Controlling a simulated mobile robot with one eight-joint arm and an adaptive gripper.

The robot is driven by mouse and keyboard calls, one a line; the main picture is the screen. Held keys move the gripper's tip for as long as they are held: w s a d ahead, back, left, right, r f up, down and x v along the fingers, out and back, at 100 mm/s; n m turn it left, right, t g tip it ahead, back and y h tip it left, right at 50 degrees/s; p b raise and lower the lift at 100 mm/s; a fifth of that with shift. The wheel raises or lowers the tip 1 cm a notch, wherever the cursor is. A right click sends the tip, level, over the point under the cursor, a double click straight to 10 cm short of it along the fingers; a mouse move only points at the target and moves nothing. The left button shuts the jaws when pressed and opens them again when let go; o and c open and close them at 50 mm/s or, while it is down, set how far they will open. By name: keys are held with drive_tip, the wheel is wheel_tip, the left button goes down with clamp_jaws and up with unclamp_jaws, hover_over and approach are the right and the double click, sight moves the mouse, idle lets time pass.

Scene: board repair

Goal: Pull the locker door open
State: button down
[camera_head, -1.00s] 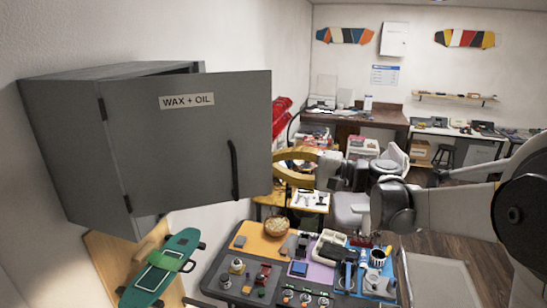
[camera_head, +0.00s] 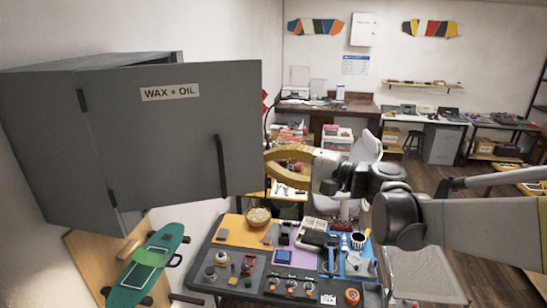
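The grey locker (camera_head: 38,130) is on the wall at the left. Its door (camera_head: 155,150), labelled "WAX + OIL", is hinged on its left side and stands ajar, with its free edge swung out from the box. A dark vertical handle (camera_head: 222,166) is near that free edge. My gripper (camera_head: 268,166), with yellow curved fingers, is at the door's free edge, to the right of the handle and not around it. The fingers are spread apart. Their tips seem hidden behind the door, and I cannot tell whether they touch it.
A workbench (camera_head: 218,257) with tools, small parts and a bowl (camera_head: 258,216) stands below my arm. A green skateboard deck (camera_head: 147,268) is under the locker. A chair (camera_head: 366,147) and desks are farther back. Open wooden floor (camera_head: 490,260) lies to the right.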

drive_tip(key=s+m+t+h+p, duration=0.3)
drive_tip(key=s+m+t+p, duration=0.1)
drive_tip(key=s, duration=1.2)
drive_tip(key=shift+t+h+p, duration=0.3)
drive_tip(key=shift+t+h, duration=0.1)
drive_tip(key=shift+t, duration=0.1)
drive_tip(key=shift+w, duration=0.1)
